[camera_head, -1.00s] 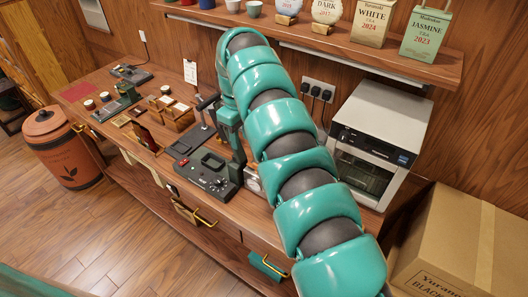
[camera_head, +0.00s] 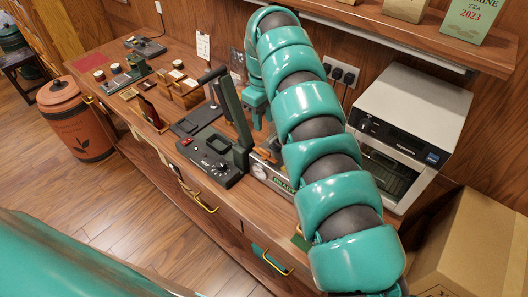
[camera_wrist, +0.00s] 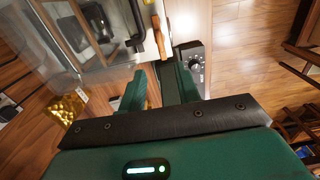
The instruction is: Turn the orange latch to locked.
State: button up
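An elongated orange-brown piece (camera_wrist: 160,38), which looks like the orange latch, shows in the wrist view just beyond my fingertips. It points nearly straight up and down in that picture, beside a pale, clear-sided unit (camera_wrist: 105,35). The latch lies ahead of the gap, apart from the fingers. Its locked or unlocked marking cannot be read.
The dark press (camera_head: 212,155) with its upright lever stands close by; its panel knob (camera_wrist: 195,62) is right of my fingers. A white oven (camera_head: 408,130) stands right of my arm.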

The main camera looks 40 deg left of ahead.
aim_at(264, 150)
notch_tip(264, 150, down, 3)
jog(key=shift+d+f+b, duration=0.1)
jog(key=shift+b, duration=0.9)
jog(key=shift+w+f, duration=0.1)
jog(key=shift+f, duration=0.15)
jog(key=shift+f+p, duration=1)
jog(key=shift+f, duration=2.8)
grip_shut()
